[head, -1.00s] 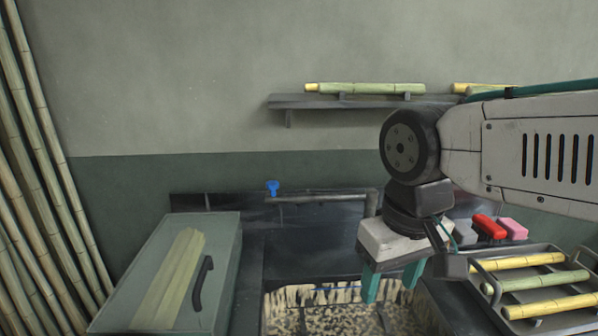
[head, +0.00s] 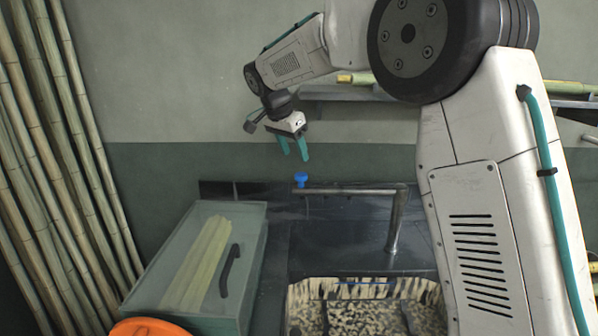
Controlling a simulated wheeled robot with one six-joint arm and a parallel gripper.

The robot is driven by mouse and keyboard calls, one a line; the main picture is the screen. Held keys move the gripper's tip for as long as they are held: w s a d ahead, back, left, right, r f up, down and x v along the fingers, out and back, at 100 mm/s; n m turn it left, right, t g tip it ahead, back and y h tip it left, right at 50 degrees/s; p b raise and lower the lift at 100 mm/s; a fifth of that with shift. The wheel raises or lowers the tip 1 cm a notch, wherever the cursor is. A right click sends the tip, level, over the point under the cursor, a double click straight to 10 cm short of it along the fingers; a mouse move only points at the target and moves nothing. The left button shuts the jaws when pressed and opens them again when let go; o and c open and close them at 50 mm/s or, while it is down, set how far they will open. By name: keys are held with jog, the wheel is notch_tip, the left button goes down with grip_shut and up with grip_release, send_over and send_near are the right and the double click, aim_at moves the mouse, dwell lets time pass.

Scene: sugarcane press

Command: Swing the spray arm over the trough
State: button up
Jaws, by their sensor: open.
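The spray arm (head: 345,191) is a thin grey horizontal pipe behind the trough. It runs left from an upright grey post (head: 397,222), and a blue knob (head: 300,179) stands up at its left end. The trough (head: 295,297) is in front, at the bottom of the picture, its walls smeared with pale residue and chopped pulp inside. My gripper (head: 293,157) has two teal fingers, open and pointing down, with nothing between them. In the picture it is just above the blue knob, apart from it. My arm hides the trough's right end.
A box with a clear lid and dark handle (head: 229,270) stands left of the trough. An orange object (head: 148,328) is at the bottom left edge. Tall canes (head: 75,150) lean at the left. A wall shelf (head: 335,93) holds cane behind my arm.

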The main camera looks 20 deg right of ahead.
aim_at(300, 175)
jog(key=x, duration=0.8)
jog(key=shift+w+a, duration=0.15)
jog(key=shift+w, duration=0.2)
grip_shut()
jog(key=shift+s+a, duration=0.1)
